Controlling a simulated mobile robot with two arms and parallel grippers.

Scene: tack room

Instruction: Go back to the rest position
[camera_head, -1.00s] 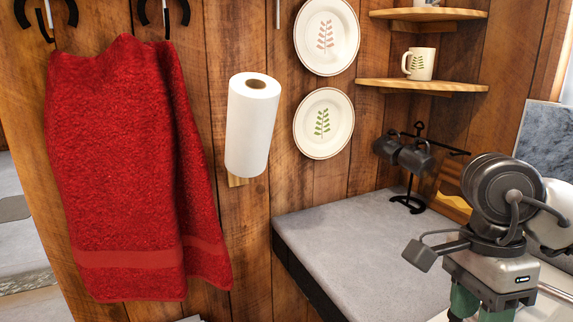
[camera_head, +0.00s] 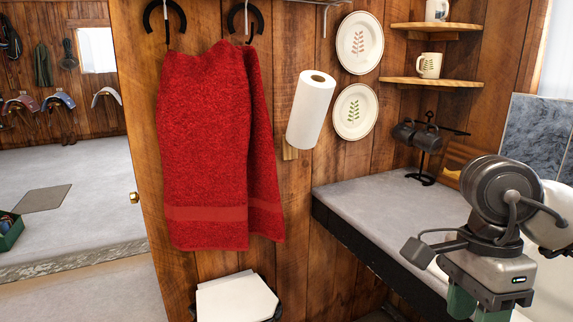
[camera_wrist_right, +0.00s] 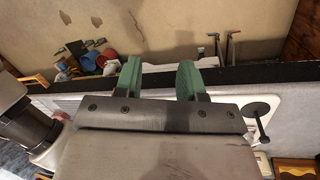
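My right gripper (camera_wrist_right: 160,80) shows in the right wrist view with its two green fingers apart and nothing between them. In the head view my right arm stands at the lower right, with the green fingers (camera_head: 478,305) partly cut off by the bottom edge, in front of the grey counter (camera_head: 375,200). My left gripper is in neither current view.
A red towel (camera_head: 205,140) hangs on the wooden wall, beside a paper towel roll (camera_head: 311,110). Dark mugs hang on a rack (camera_head: 425,160) on the counter. A white-lidded bin (camera_head: 235,300) stands below the towel. Open floor (camera_head: 75,190) shows through the doorway at left.

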